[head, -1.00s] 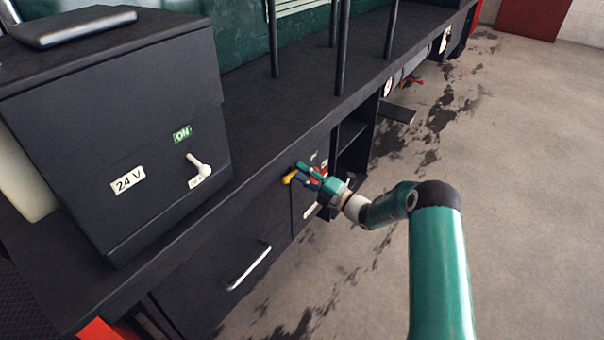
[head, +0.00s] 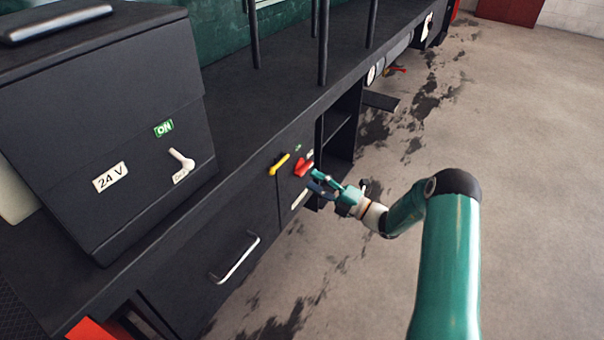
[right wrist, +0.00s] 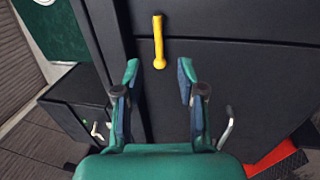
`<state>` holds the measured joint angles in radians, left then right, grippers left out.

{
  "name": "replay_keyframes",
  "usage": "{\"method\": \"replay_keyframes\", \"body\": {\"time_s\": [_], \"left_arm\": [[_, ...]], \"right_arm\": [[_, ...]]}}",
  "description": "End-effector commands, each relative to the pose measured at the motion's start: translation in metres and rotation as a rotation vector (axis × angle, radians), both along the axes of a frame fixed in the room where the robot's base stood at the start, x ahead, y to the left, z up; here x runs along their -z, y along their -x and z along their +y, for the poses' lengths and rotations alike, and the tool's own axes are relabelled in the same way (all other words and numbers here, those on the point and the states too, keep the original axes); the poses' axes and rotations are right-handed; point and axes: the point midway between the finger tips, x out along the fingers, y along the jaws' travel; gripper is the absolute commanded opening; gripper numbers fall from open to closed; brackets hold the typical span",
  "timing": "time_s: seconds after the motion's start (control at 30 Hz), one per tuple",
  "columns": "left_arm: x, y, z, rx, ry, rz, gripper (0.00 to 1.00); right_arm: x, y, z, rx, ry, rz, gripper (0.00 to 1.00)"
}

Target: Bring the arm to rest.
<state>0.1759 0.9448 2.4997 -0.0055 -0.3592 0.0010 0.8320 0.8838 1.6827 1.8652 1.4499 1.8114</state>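My right arm reaches in from the lower right of the head view. Its gripper (head: 322,184) is in front of the dark cabinet side, close to a red handle (head: 303,167) and a yellow lever (head: 279,164). In the right wrist view the right gripper (right wrist: 157,75) is open and empty, its two fingers apart. The yellow lever (right wrist: 158,42) shows beyond the fingertips, apart from them. I cannot tell in the head view whether the fingers touch the red handle. My left gripper is not in view.
A dark box (head: 110,130) marked 24 V, with a white switch (head: 181,160) and a green ON label, stands on the ledge at left. A metal drawer handle (head: 236,258) sticks out below. Uprights (head: 323,45) rise from the ledge. Open floor (head: 500,130) lies at right.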

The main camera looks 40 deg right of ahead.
Motion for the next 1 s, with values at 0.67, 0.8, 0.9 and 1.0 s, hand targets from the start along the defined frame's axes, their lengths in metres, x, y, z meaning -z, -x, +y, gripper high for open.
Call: {"method": "replay_keyframes", "body": {"time_s": [0.67, 0.8, 0.9, 1.0], "left_arm": [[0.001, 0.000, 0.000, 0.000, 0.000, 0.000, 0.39], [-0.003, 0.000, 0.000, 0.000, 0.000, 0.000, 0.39], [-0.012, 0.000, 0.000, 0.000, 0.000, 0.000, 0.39], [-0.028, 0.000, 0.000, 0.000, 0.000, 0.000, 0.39]], "right_arm": [[0.004, 0.018, -0.007, -0.001, 0.000, 0.000, 0.39], [-0.002, 0.014, -0.001, -0.013, 0.000, -0.004, 0.39], [-0.018, 0.004, 0.019, -0.052, -0.002, -0.018, 0.39], [-0.042, -0.010, 0.059, -0.127, -0.012, -0.034, 0.39]]}}
